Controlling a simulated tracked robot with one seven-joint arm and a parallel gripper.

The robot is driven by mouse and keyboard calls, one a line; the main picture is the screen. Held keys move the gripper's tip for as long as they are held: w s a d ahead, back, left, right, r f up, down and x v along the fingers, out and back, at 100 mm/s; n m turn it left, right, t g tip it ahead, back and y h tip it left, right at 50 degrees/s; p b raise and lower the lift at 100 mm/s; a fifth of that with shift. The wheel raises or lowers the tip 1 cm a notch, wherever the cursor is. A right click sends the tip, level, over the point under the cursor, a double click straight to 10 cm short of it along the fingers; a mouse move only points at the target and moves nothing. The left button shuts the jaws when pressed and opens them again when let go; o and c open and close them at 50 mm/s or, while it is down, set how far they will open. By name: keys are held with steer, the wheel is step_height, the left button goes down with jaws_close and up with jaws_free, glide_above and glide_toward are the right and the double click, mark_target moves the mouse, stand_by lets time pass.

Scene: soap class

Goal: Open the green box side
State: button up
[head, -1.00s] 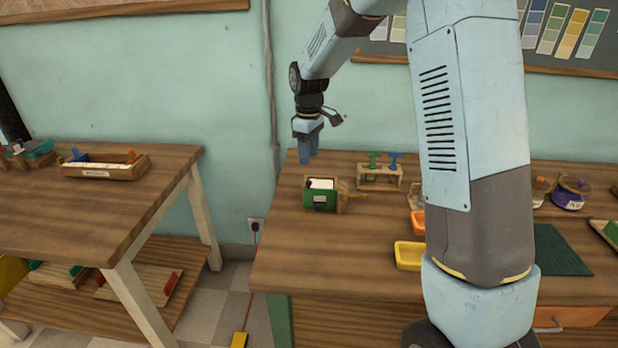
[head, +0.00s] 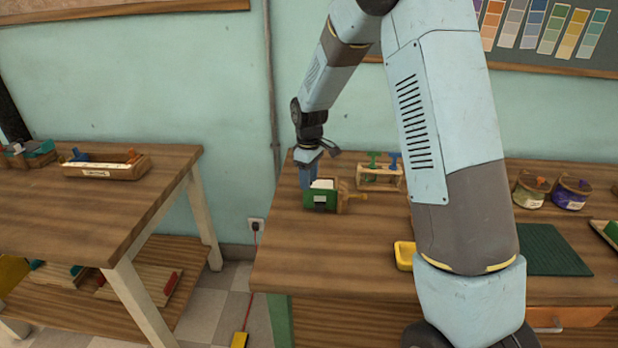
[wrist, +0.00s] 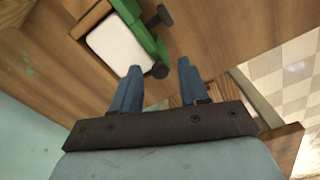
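The green box (head: 320,198) stands near the left end of the workbench. It has a green side with a dark latch-like part, a wooden body and a white block inside. My gripper (head: 308,183) is low just behind the box in the head view. In the wrist view its two blue fingers (wrist: 159,72) are apart with nothing between them, close to one dark knob. Whether a finger touches the box I cannot tell.
A wooden rack (head: 380,180) with green and blue pegs stands right of the box. The bench's left edge is close to the box. My arm hides part of the bench.

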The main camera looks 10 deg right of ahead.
jaws_close()
steer(key=shift+a, duration=0.1)
stand_by(0.5)
